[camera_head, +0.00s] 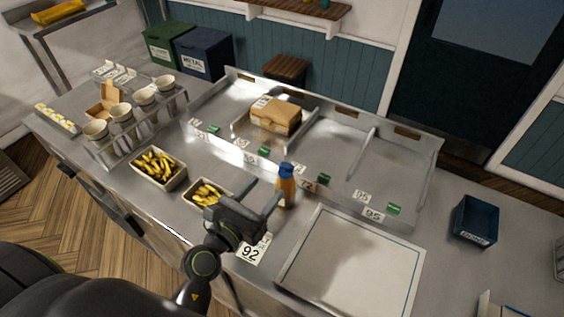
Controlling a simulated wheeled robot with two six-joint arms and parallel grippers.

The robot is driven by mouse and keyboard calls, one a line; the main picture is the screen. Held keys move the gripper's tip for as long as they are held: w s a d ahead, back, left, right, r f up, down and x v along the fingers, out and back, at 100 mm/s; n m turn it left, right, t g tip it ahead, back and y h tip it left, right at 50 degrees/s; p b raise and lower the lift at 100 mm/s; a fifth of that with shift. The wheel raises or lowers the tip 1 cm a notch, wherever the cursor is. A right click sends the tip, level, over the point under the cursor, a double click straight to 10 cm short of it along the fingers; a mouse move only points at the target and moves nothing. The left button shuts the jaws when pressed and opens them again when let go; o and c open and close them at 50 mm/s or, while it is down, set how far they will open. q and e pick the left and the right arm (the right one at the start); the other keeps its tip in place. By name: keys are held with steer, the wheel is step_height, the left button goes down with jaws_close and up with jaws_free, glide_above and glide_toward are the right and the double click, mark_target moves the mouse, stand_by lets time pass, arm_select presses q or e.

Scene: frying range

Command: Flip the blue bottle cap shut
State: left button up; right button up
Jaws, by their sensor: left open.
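The bottle (284,193) stands upright on the steel counter, amber-brown with a blue cap (287,170) on top. The cap is too small to tell whether its lid is up or down. My left gripper (260,194) is open and empty. It is just left of and in front of the bottle, with its fingers pointing toward it. One finger appears very close to the bottle's lower side; I cannot tell whether they touch. My right gripper is not in view.
Two trays of fries, one at left (160,168) and one nearer (207,193), sit left of the gripper. A white board (352,262) lies at right. Behind the bottle is a divided metal tray (340,150) holding a brown box (276,116). A dark blue bin (476,221) stands far right.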

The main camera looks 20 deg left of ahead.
mark_target(282, 170)
arm_select(q)
steer(key=p+x, duration=0.2)
steer(key=x, duration=0.6)
steer(key=shift+c, duration=0.4)
steer(key=c, duration=0.9)
steer(key=shift+f+b, duration=0.2)
steer(key=shift+b, duration=0.25)
steer(key=t+b, duration=0.1)
steer(key=b, duration=0.6)
steer(key=f+t+h+b, duration=0.1)
steer(key=t+b, duration=0.1)
steer(key=b, duration=0.5)
steer(key=shift+s+f+t, duration=0.2)
steer(key=shift+f+t, duration=0.05)
steer(key=shift+t, duration=0.05)
steer(key=shift+s+r+b, duration=0.1)
steer(key=shift+r+b, duration=0.1)
steer(key=shift+b, duration=0.4)
